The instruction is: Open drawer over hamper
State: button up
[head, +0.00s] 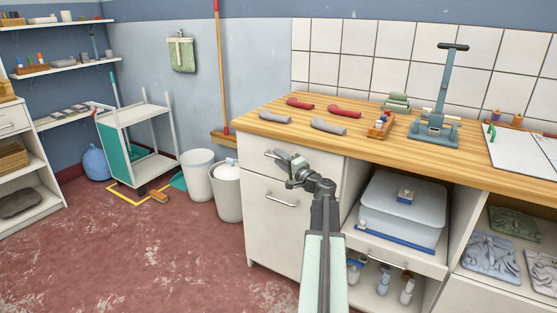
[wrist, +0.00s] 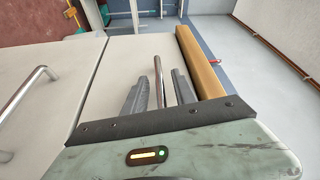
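The drawer (head: 256,168) is the upper white front of the left cabinet, just under the wooden worktop. It looks shut, flush with the cabinet. The hamper front (head: 266,228) is below it, also shut, with its own bar handle (head: 282,200). My gripper (head: 283,161) is at the drawer's handle and hides much of it. In the wrist view my gripper (wrist: 160,85) is open, its two dark fingers spread before the drawer front (wrist: 104,88). A metal handle bar (wrist: 158,80) shows between them; no grip on it is visible. The hamper's handle (wrist: 28,92) shows at left.
Two white bins (head: 200,178) stand left of the cabinet. An open shelf with a lidded tub (head: 400,215) is on the right. The red floor ahead is clear.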

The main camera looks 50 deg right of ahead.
grip_shut()
dwell(1.3)
